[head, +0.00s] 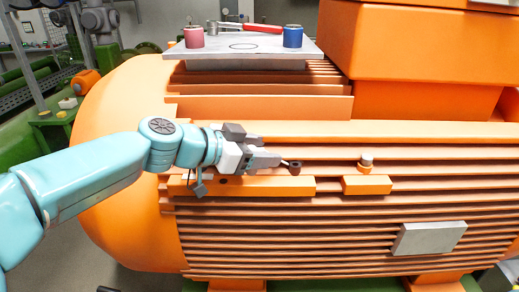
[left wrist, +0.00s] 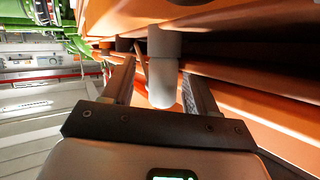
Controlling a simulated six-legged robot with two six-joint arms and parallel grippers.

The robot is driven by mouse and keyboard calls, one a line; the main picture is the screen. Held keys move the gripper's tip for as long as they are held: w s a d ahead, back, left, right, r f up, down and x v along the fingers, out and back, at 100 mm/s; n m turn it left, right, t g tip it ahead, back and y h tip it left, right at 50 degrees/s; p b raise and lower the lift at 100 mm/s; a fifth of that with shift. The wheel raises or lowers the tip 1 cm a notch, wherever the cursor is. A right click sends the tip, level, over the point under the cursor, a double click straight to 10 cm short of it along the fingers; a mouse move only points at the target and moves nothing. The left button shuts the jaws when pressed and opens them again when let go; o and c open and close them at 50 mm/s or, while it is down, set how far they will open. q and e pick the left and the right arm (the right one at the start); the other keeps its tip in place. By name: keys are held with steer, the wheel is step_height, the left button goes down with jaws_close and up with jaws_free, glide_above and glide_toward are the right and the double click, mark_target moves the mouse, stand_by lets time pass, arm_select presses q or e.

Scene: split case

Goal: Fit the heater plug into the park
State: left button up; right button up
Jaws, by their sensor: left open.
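My left gripper (head: 268,160) reaches in from the left in front of the finned orange casing. In the left wrist view its two fingers (left wrist: 160,88) are apart, with a grey round-ended cylinder (left wrist: 163,72) showing between them; I cannot tell whether they touch it. A small dark brown fitting (head: 295,168) is just past the fingertips, above the long orange bar (head: 290,186). A pale peg with an orange-brown band (head: 366,161) stands on a short orange block (head: 367,186) further right. I cannot tell which piece is the heater plug or the park. My right gripper is not in view.
A grey shelf (head: 215,51) above carries a red pot (head: 194,37), a blue pot (head: 293,37) and a red-handled tool (head: 262,28). A grey plate (head: 430,238) sits on the lower fins. The bar and block project from the casing, with a gap between them.

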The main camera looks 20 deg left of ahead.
arm_select(q)
steer(key=shift+a, duration=0.1)
steer(key=shift+s+a+r, duration=0.2)
steer(key=shift+s+a, duration=0.05)
steer(key=shift+s, duration=0.05)
steer(key=b+v, duration=0.2)
steer(key=v, duration=1.3)
steer(key=shift+s+b, duration=0.15)
steer(key=shift+b, duration=0.25)
steer(key=shift+r, duration=0.1)
